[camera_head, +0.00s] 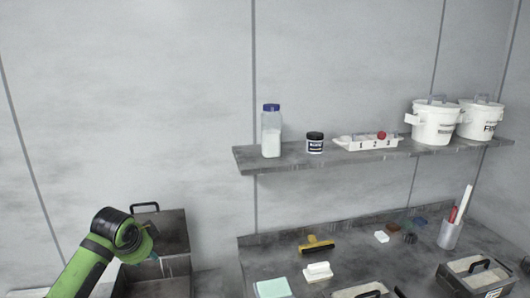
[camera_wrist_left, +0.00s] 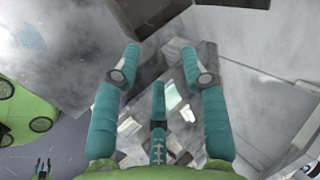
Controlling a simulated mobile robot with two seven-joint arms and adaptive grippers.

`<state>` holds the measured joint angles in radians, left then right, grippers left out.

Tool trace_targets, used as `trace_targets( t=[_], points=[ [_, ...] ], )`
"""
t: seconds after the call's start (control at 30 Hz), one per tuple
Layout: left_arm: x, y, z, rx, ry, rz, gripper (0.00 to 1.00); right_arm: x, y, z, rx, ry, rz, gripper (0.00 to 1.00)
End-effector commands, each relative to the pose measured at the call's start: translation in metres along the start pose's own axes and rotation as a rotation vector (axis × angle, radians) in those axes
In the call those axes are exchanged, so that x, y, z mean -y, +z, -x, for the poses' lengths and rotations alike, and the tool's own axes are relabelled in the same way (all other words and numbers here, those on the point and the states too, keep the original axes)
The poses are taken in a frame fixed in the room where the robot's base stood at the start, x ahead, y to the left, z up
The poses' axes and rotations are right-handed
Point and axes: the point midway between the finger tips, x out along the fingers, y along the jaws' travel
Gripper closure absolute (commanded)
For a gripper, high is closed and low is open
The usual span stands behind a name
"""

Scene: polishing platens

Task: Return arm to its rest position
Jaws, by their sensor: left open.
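My left arm (camera_head: 95,255), green with black joints, comes in from the lower left of the head view and is raised in front of the wall. Its gripper shows only in part there, mostly hidden behind the wrist. In the left wrist view my left gripper (camera_wrist_left: 160,62) has its teal fingers spread wide, with nothing between their tips. A third teal finger stands lower in the middle. The gripper is apart from the bench objects. My right arm and gripper do not show clearly in either view.
A grey box with a black handle (camera_head: 172,228) stands close beside the left wrist. The bench (camera_head: 345,262) holds a yellow-black tool (camera_head: 316,245), white block (camera_head: 318,271) and green pad (camera_head: 272,288). Above, a shelf (camera_head: 300,158) bears bottles, a tray and white buckets (camera_head: 435,122).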

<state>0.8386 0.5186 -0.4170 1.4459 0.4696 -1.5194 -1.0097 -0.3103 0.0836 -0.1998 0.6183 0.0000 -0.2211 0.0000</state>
Motion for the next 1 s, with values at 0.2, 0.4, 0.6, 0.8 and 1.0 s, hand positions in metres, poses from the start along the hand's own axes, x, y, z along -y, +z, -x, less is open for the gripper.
trace_targets(
  t=[0.2, 0.4, 0.6, 0.8, 1.0],
  points=[
    [-0.109, -0.032, -0.031, -0.038, 0.084, 0.122, 0.56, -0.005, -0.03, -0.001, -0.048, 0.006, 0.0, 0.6],
    [-0.233, -0.047, -0.032, -0.057, 0.178, 0.351, 0.56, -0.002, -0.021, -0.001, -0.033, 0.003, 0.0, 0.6],
    [-0.334, -0.04, -0.003, -0.027, 0.254, 0.637, 0.56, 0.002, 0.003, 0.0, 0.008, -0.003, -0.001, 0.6],
    [-0.385, -0.025, 0.026, 0.025, 0.285, 0.836, 0.56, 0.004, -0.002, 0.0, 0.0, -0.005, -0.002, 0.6],
    [-0.416, -0.01, 0.05, 0.075, 0.298, 0.977, 0.56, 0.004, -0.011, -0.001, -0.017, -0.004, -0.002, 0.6]
  ],
)
